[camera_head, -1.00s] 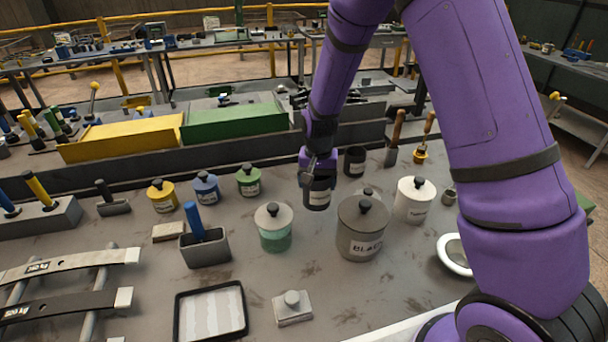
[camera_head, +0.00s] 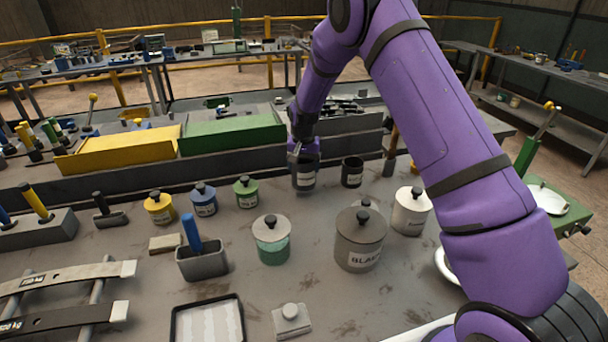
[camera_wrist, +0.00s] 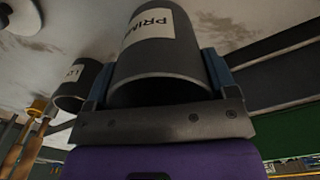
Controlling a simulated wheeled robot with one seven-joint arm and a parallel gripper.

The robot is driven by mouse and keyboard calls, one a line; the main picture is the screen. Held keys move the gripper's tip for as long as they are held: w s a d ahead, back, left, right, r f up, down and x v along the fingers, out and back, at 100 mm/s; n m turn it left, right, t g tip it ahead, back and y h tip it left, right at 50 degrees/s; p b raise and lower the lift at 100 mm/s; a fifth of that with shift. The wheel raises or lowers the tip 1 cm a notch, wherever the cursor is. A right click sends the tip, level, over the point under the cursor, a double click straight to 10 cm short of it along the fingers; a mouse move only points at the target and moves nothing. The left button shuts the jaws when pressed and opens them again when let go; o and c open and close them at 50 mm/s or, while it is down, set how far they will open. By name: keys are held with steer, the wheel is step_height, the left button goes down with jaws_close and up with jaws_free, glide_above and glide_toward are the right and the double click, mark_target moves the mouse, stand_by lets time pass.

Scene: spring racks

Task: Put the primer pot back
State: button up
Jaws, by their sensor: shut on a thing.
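The primer pot (camera_head: 305,177) is a dark grey open cylinder with a white label. It also shows in the wrist view (camera_wrist: 158,62), where its label begins "PRI" and it sits between both blue fingers. My gripper (camera_head: 304,158) is shut on the pot near its rim. In the head view the pot is at the back of the bench, left of a similar dark labelled pot (camera_head: 352,172). I cannot tell whether its base touches the bench.
A row of yellow (camera_head: 159,208), blue (camera_head: 204,200) and green (camera_head: 246,192) lidded pots stands to the left. A green-banded jar (camera_head: 272,240), a large grey "BLACK" pot (camera_head: 360,240) and a white pot (camera_head: 411,211) stand nearer. A green bin (camera_head: 232,135) is behind.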

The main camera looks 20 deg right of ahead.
steer(key=shift+f, duration=1.75)
steer(key=o, duration=1.2)
steer(key=shift+f, duration=0.15)
